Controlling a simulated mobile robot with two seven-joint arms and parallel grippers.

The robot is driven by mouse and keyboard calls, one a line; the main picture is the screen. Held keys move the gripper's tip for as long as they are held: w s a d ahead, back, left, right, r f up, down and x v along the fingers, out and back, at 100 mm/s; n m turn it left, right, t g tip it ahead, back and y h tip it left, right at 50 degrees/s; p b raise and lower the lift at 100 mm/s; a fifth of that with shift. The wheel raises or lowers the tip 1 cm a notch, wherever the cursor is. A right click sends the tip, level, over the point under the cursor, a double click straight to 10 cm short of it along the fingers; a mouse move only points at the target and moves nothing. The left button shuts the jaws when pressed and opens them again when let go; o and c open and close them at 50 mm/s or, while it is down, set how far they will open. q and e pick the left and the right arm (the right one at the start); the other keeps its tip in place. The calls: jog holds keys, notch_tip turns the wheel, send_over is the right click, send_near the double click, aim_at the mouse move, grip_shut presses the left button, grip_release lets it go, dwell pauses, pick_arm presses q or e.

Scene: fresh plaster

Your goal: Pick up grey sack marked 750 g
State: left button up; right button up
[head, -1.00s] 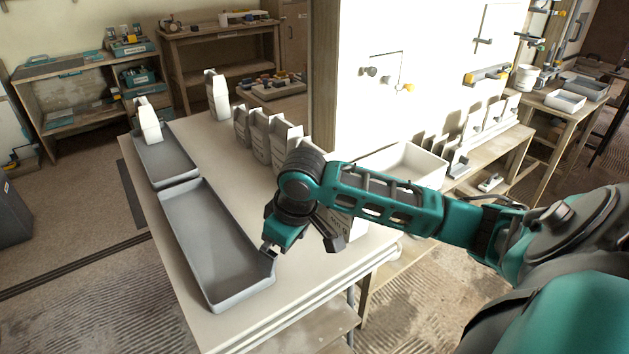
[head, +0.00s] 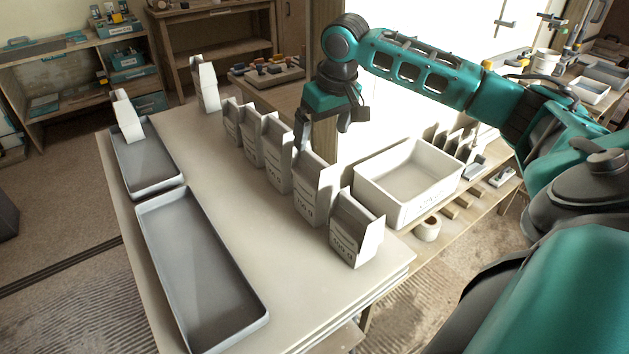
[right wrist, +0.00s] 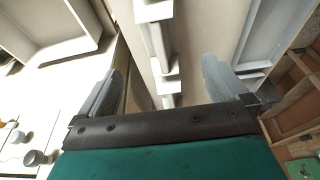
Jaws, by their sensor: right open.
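A row of grey-white paper sacks stands on the pale table. The second from the front (head: 315,190) has a label that seems to read 750 g, though the print is small. The front sack (head: 354,230) seems to read 500 g. My right gripper (head: 328,130) is open and empty, its fingers pointing down just above and behind the second sack. In the right wrist view the open fingers (right wrist: 165,88) straddle the line of sack tops (right wrist: 156,38), apart from them. My left gripper is not in view.
A white bin (head: 402,215) stands right of the row. Two grey trays, an empty near one (head: 200,270) and a far one (head: 150,178) with a sack (head: 128,118) at its end, lie at left. Another sack (head: 205,84) stands at the back. The table between trays and row is clear.

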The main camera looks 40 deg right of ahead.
aim_at(313, 169)
jog(key=b+x, duration=0.1)
jog(key=x, duration=1.1)
jog(key=shift+f, duration=0.1)
jog(key=shift+s+f+p, duration=0.1)
jog(key=shift+f+p, duration=0.15)
jog(key=shift+p, duration=0.3)
dwell(0.3)
grip_shut()
jog(key=shift+r, duration=0.1)
dwell(0.9)
